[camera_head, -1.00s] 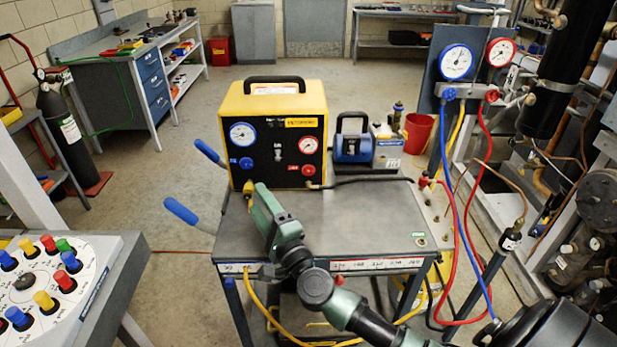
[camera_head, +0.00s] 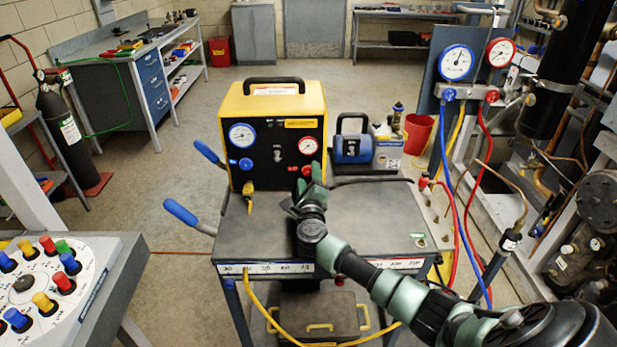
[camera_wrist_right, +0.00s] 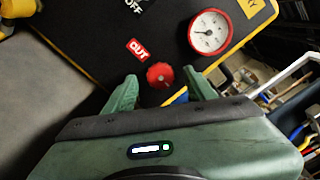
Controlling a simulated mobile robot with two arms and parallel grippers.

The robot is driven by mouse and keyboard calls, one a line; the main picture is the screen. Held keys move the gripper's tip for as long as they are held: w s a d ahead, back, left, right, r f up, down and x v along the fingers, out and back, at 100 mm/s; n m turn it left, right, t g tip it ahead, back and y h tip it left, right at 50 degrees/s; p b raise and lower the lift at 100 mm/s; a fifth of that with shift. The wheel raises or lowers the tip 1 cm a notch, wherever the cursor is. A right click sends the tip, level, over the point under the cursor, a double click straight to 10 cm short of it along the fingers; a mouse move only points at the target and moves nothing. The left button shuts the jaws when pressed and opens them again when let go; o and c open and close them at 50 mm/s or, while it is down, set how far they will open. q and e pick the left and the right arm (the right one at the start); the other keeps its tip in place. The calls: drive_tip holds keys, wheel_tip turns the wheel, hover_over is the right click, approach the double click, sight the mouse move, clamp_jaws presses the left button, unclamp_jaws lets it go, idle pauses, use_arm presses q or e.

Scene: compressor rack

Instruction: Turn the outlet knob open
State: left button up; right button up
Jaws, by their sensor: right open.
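The yellow recovery machine (camera_head: 233,107) stands on the cart with its black front panel facing me. The red outlet knob (camera_head: 308,170) is low on the panel's right side, below the red-rimmed gauge (camera_head: 308,146). In the right wrist view the red knob (camera_wrist_right: 160,75) sits under the red OUT label (camera_wrist_right: 138,49). My right gripper (camera_head: 309,183) is in front of the knob. In the wrist view its fingers (camera_wrist_right: 160,88) are spread, one on each side of the knob. I cannot tell whether they touch it. My left gripper is out of view.
A blue knob (camera_head: 246,164) and blue-rimmed gauge (camera_head: 242,135) are on the panel's left side. A blue vacuum pump (camera_head: 352,146) stands behind right. Hoses and gauges are further right. The cart top (camera_head: 375,215) is mostly clear.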

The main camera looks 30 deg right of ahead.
drive_tip(key=shift+w+d, duration=0.15)
drive_tip(key=shift+w, duration=0.05)
